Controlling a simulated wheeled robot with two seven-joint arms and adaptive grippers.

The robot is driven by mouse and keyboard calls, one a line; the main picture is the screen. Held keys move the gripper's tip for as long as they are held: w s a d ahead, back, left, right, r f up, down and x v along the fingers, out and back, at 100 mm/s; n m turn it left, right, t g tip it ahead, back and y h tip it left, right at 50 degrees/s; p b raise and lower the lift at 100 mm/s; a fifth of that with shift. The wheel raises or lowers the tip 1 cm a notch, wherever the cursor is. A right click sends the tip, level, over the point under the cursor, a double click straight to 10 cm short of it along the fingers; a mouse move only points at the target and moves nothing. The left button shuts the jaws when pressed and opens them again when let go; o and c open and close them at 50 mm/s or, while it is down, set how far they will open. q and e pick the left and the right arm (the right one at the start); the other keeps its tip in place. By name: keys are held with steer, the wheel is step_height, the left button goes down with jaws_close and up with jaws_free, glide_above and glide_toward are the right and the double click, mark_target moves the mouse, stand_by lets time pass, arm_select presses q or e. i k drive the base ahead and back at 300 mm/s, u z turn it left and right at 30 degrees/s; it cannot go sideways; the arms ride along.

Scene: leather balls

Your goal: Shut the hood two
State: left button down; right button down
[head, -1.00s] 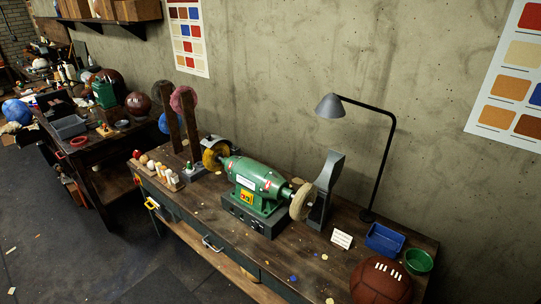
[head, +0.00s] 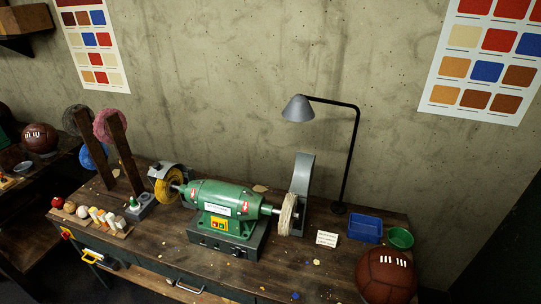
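A green bench polishing machine (head: 225,205) stands on a wooden workbench (head: 130,262). A yellow buffing wheel (head: 168,186) is on its left shaft, with a grey curved hood (head: 172,167) behind and above it. A pale buffing wheel (head: 287,214) is on its right shaft. A tall grey hood (head: 304,178) stands upright behind that wheel and leaves its front uncovered. I cannot tell which hood is number two. Neither of my grippers is in view.
A desk lamp (head: 298,110) arches behind the machine. A blue tray (head: 365,229), a green bowl (head: 400,238) and a brown leather ball (head: 386,275) sit at the right.

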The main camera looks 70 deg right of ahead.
mark_target(303, 171)
steer(key=z, duration=0.05)
steer(key=i, duration=1.3)
steer(key=z, duration=3.8)
